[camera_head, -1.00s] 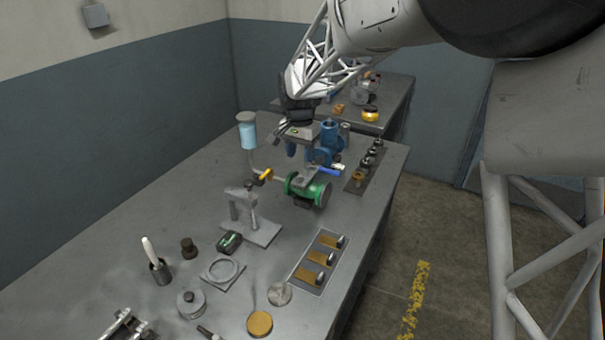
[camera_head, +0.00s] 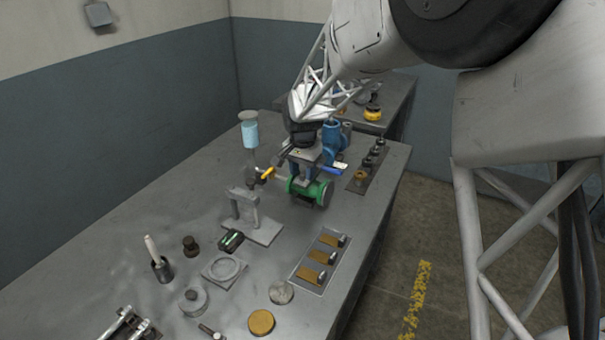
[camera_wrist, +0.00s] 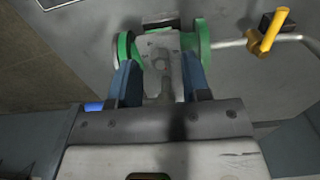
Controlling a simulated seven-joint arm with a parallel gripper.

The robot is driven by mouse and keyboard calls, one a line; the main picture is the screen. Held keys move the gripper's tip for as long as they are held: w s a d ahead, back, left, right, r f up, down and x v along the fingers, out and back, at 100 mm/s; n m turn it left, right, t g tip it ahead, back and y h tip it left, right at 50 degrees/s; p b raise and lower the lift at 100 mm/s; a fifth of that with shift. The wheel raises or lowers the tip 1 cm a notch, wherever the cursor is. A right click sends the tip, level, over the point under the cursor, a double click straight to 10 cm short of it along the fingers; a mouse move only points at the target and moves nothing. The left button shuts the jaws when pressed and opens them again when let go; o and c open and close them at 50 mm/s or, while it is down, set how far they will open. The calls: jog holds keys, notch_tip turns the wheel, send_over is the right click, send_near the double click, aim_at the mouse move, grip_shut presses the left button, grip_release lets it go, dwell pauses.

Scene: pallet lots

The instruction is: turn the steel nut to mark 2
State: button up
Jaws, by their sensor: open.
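The green flanged valve (camera_head: 318,193) sits on the bench, and its two green flanges also show in the wrist view (camera_wrist: 203,40). Its grey top plate (camera_wrist: 152,48) lies between them. A small grey steel post (camera_wrist: 166,88), perhaps with the nut on it, stands on that plate; I cannot make out the nut's shape. My gripper (camera_wrist: 160,78) is open, pointing down over the valve. Its two blue fingers lie on either side of the post, with a gap on each side. In the head view my gripper (camera_head: 306,170) hides the valve's top. No mark numbers are readable.
A yellow-handled pipe valve (camera_wrist: 272,30) joins the green valve's side, below a light-blue cup (camera_head: 250,134). Blue fittings (camera_head: 332,140) stand close behind my gripper. A grey stand (camera_head: 245,208) and a plate with brass pieces (camera_head: 312,277) are nearer.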

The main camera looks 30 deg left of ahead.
jog(key=shift+f, duration=0.6)
jog(key=shift+c, duration=0.2)
grip_shut()
jog(key=shift+n, duration=0.4)
jog(key=n, duration=0.3)
jog(key=shift+n, duration=1.9)
